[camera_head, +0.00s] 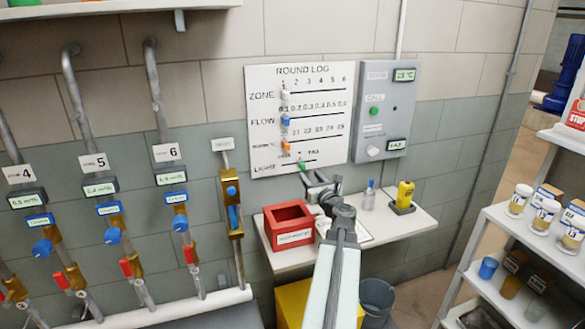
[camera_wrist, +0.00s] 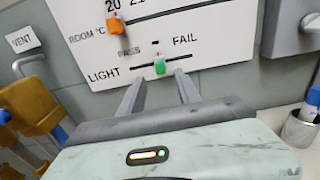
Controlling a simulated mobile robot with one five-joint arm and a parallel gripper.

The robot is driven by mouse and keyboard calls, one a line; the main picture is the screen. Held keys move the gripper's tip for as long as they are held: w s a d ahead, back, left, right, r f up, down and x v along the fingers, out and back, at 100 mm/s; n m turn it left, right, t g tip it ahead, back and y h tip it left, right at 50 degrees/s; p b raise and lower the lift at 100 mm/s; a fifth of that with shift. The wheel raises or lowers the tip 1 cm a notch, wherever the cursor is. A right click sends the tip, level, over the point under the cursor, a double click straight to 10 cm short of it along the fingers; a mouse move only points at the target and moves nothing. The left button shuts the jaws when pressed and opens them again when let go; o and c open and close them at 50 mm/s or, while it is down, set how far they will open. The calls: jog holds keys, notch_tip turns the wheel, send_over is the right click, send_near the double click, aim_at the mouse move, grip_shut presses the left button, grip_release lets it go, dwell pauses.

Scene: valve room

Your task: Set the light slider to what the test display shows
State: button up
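The green light slider (camera_wrist: 160,66) sits on the LIGHT line of the white Round Log board (camera_wrist: 225,45), about midway between the PASS and FAIL labels. It also shows in the head view (camera_head: 302,166) at the board's bottom. My gripper (camera_wrist: 160,78) is open, with one finger on each side of the green slider as seen in the wrist view; I cannot tell whether either finger touches it. In the head view my gripper (camera_head: 316,179) is just below the slider. A grey panel (camera_head: 375,100) right of the board has two small displays; the lower one (camera_head: 397,144) is too small to read.
The board also carries a white zone slider (camera_head: 285,97), a blue flow slider (camera_head: 286,120) and an orange room slider (camera_wrist: 87,27). Below stands a shelf (camera_head: 415,222) with a red box (camera_head: 289,226) and a yellow device (camera_head: 404,194). Valve pipes stand left.

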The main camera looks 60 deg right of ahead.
aim_at(303, 168)
jog(key=x, duration=0.8)
grip_shut()
dwell(1.4)
